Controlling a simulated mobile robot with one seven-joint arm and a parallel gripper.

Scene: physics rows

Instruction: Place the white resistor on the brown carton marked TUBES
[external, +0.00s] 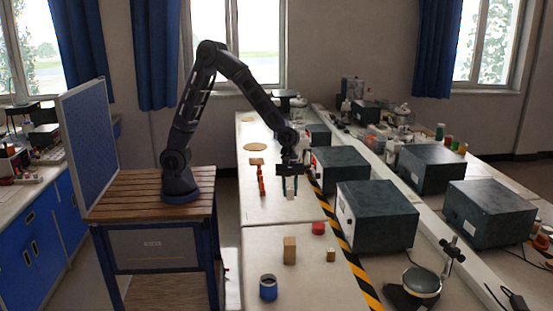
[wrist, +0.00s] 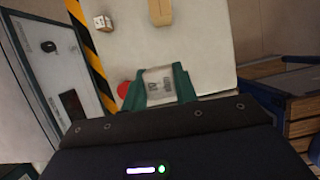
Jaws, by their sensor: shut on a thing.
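My gripper (external: 290,183) points down over the white bench, its green fingers shut on a small white block, the white resistor (external: 291,194). In the wrist view the resistor (wrist: 160,84) shows a pale face with dark marks between the fingers (wrist: 160,88). An upright tan-brown box (external: 290,251) stands on the nearer part of the bench, and it also shows at the top of the wrist view (wrist: 160,12). It looks like the carton, but I cannot read TUBES on it. The gripper is behind this box in the external view, clearly apart from it.
A red round piece (external: 318,228) and a small pale brown cube (external: 331,255) sit near the box. A blue roll (external: 268,288) stands in front. An orange item (external: 261,181) is left of my gripper. Dark instrument boxes (external: 375,215) line the right, beyond striped tape (external: 345,247).

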